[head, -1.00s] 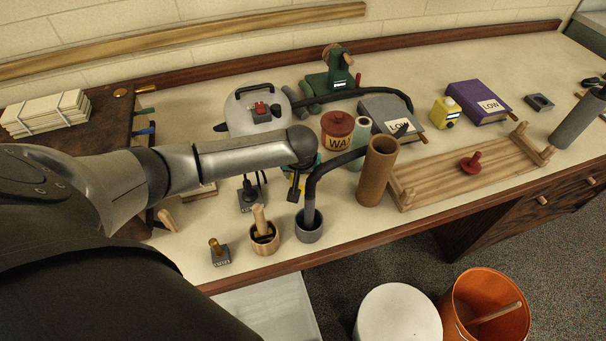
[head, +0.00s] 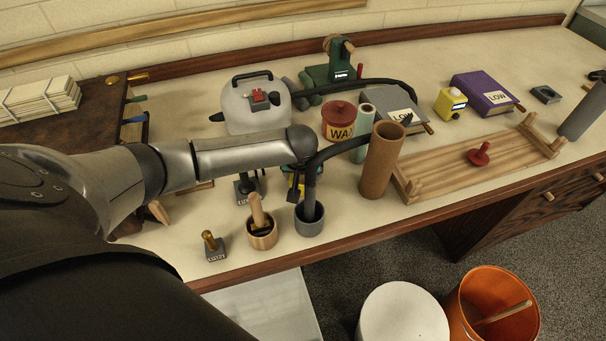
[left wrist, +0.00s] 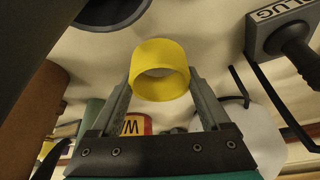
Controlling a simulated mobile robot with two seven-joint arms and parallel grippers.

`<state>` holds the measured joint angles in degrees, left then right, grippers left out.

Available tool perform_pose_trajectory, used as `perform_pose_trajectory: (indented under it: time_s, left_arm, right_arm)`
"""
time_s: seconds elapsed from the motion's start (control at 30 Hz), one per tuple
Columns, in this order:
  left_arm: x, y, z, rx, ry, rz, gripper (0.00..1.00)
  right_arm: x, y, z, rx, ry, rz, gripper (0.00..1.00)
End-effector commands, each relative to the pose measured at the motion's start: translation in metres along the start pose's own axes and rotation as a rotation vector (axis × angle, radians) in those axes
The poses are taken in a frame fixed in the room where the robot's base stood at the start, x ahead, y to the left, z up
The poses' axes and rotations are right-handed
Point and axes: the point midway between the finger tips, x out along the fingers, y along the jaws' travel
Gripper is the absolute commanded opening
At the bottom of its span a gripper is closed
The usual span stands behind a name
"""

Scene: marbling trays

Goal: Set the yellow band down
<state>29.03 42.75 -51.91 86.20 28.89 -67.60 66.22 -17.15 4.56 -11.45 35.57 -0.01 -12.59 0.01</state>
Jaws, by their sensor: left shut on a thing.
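The yellow band (left wrist: 160,52) is a short, wide ring. In the left wrist view it sits between the two fingers of my left gripper (left wrist: 160,82), which is shut on it. In the head view my forearm and wrist hide most of this gripper; only a little yellow (head: 293,182) shows below the wrist, between the PLUG block and the grey cup. Pale tabletop lies behind the band, and I cannot tell whether the band touches it. My right gripper is not in view.
Close by stand the PLUG block (left wrist: 283,35), the grey cup (head: 309,226), a wooden cup (head: 262,241) with a pestle, a brown tube (head: 382,160) and the WAX tin (head: 339,122). A wooden rack (head: 440,176) lies right.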

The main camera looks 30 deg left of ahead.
Motion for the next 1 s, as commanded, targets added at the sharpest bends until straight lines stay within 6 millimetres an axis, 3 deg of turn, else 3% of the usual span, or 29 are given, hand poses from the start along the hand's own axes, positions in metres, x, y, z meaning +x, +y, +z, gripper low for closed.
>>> perform_pose_trajectory:
  time_s: [0.57,0.6,0.77,1.0]
  left_arm:
    - [0.011,0.000,0.005,-0.001,-0.001,0.000,0.26]
    - [0.011,0.000,0.005,-0.001,-0.001,0.000,0.82]
    - [0.011,0.000,0.005,0.000,0.000,0.000,1.00]
    - [0.011,0.000,0.004,0.000,0.000,0.000,1.00]
  right_arm:
    - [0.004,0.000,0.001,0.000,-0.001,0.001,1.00]
    - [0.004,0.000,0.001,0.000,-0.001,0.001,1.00]
    - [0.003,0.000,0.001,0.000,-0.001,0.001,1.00]
    - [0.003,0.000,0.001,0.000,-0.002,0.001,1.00]
